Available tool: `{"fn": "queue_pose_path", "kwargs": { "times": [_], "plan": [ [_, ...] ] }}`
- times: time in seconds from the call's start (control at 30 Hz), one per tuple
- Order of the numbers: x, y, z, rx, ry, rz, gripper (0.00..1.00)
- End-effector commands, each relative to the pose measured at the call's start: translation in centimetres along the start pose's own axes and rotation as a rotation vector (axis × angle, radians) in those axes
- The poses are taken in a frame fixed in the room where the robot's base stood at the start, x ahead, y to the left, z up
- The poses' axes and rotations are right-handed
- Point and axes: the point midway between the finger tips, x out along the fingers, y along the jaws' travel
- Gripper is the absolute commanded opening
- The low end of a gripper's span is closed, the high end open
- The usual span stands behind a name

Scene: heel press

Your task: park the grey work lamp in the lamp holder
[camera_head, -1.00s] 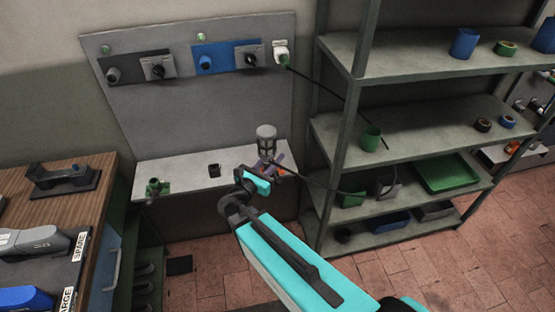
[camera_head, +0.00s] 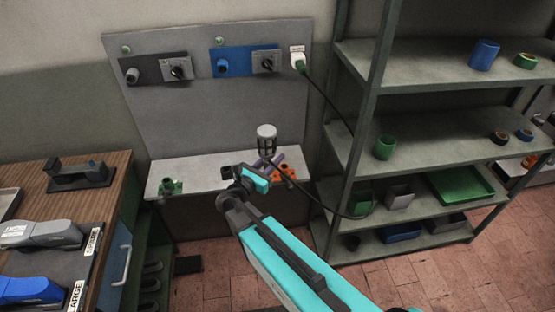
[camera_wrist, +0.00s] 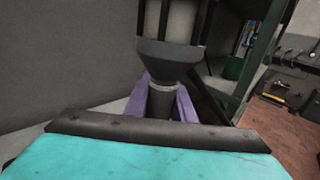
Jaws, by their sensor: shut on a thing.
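The grey work lamp (camera_head: 266,140), with a pale cap and a caged head, stands upright in my gripper (camera_head: 268,165). The wrist view shows the lamp's dark collar and neck (camera_wrist: 168,62) between the purple fingers (camera_wrist: 165,103), which are shut on it. In the head view the lamp is in front of the panel, over or in front of the pale ledge (camera_head: 200,169); its height above the ledge is unclear. A small black fitting (camera_head: 228,172) is just left of my gripper, and an orange fitting (camera_head: 288,173) is just right, partly hidden. I cannot tell which is the lamp holder.
A dark cable runs from the lamp area past the shelf rack (camera_head: 362,130) up to a white socket (camera_head: 297,60). A green clamp-like fitting (camera_head: 170,187) is on the ledge's left. A wooden bench (camera_head: 118,175) is at left.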

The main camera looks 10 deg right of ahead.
Motion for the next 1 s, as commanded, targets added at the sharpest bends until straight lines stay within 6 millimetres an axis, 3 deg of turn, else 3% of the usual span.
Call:
{"fn": "queue_pose_path", "kwargs": {
  "times": [1.0],
  "plan": [
    [-0.4,5.4,0.1,0.000,-0.002,0.000,0.00]
  ]
}}
